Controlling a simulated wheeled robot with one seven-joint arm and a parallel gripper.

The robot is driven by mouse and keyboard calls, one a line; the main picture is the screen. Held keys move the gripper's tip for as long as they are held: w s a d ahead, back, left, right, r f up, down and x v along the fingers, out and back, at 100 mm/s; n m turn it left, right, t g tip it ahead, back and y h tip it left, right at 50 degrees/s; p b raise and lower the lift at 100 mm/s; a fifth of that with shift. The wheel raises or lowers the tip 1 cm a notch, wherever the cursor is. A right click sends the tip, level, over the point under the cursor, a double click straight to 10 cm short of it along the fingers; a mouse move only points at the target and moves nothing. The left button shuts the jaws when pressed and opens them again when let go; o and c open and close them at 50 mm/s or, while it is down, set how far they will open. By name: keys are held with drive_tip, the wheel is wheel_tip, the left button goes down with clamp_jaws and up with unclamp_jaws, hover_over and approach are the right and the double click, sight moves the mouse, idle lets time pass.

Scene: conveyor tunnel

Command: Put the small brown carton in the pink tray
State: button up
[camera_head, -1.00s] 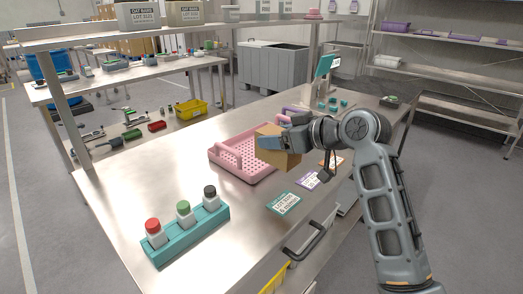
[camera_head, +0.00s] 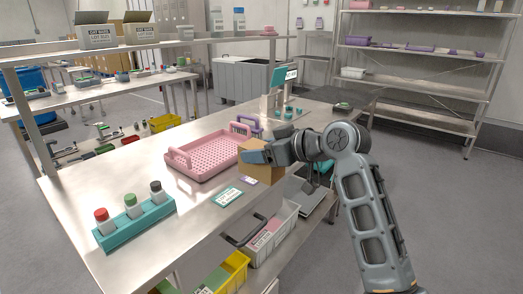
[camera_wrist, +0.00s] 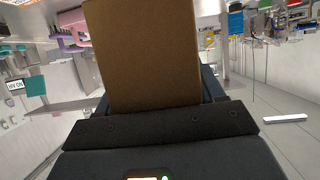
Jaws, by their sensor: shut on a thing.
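The small brown carton (camera_head: 262,170) is held in my gripper (camera_head: 258,157), near the right front edge of the steel table in the head view. In the wrist view the carton (camera_wrist: 148,55) fills the space between the jaws and hides what lies behind it. The pink tray (camera_head: 205,162) lies on the table just left of the carton, with raised handles at its ends. No object shows inside the tray; its right end is partly near the gripper. I cannot tell how high the carton is above the table.
A teal rack (camera_head: 135,222) with several capped bottles stands at the table's front left. A teal card (camera_head: 228,197) lies in front of the tray. Open drawers or bins (camera_head: 272,235) jut out below the front edge. A teal-screened stand (camera_head: 284,78) is at the back.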

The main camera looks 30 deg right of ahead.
drive_tip(key=shift+s+f, duration=0.15)
drive_tip(key=shift+s, duration=0.25)
drive_tip(key=shift+s+a+f, duration=0.1)
drive_tip(key=shift+s+f, duration=0.05)
drive_tip(key=shift+f, duration=0.15)
drive_tip(key=shift+a+f, duration=0.25)
drive_tip(key=shift+f, duration=0.25)
drive_tip(key=shift+s+f, duration=0.2)
drive_tip(key=shift+s, duration=0.05)
drive_tip(key=s+a+f+m+h, duration=0.1)
drive_tip(key=s+a+f, duration=0.2)
drive_tip(key=f, duration=0.5)
drive_tip(key=s+a+f+m+h, duration=0.1)
drive_tip(key=s+a+f, duration=0.2)
drive_tip(key=f, duration=0.5)
drive_tip(key=s+a+f+m+h, duration=0.1)
drive_tip(key=s+a+f, duration=0.3)
drive_tip(key=f, duration=0.4)
drive_tip(key=shift+s+f+m+t+h, duration=0.3)
drive_tip(key=shift+f+t+h, duration=0.1)
drive_tip(key=shift+h, duration=0.2)
drive_tip(key=shift+a, duration=0.1)
